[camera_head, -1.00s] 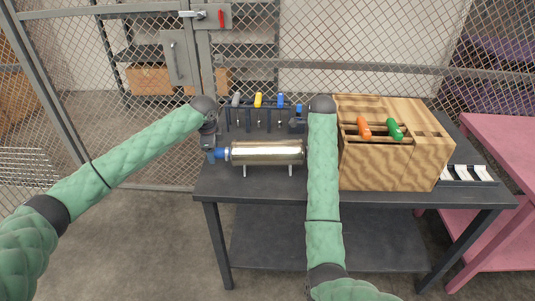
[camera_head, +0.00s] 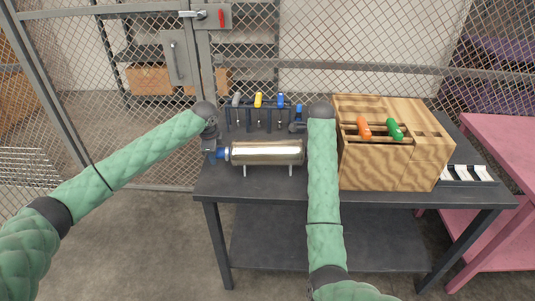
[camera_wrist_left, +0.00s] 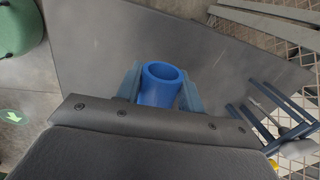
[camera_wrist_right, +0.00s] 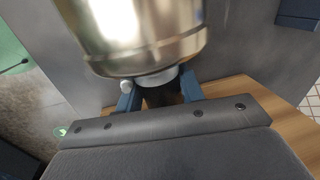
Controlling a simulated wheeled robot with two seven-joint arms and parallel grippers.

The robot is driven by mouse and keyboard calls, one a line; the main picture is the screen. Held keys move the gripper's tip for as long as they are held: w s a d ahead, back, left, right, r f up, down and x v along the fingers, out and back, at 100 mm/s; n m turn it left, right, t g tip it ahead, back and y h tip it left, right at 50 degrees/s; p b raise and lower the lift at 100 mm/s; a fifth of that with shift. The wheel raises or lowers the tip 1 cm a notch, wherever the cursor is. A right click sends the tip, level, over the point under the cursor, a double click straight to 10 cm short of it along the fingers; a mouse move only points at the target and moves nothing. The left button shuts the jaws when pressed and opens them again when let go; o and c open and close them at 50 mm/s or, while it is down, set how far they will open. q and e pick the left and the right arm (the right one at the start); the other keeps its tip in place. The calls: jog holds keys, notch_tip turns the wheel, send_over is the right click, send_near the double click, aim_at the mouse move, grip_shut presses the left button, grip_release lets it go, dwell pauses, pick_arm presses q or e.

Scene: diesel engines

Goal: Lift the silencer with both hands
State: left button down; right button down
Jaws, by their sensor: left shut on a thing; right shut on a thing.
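The silencer (camera_head: 266,153) is a shiny, pale gold cylinder lying level at the front left of the dark table, with short legs under it. Its left end carries a blue pipe (camera_wrist_left: 160,84). My left gripper (camera_head: 217,154) is shut on this blue pipe, with one finger on each side in the left wrist view. The silencer's right end fills the top of the right wrist view (camera_wrist_right: 140,30). My right gripper (camera_wrist_right: 160,96) is shut on the dark end piece there. My right arm hides that end in the head view. I cannot tell whether the legs touch the table.
A wooden box (camera_head: 388,165) with an orange handle (camera_head: 364,127) and a green handle (camera_head: 395,129) stands right of my right arm. A dark rack with coloured tools (camera_head: 258,101) is behind the silencer. A pink table (camera_head: 500,150) is at the right.

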pick_arm(q)
jog(key=shift+w+r, duration=0.1)
jog(key=shift+r, duration=0.05)
pick_arm(e)
jog(key=shift+r, duration=0.1)
jog(key=shift+w+r, duration=0.1)
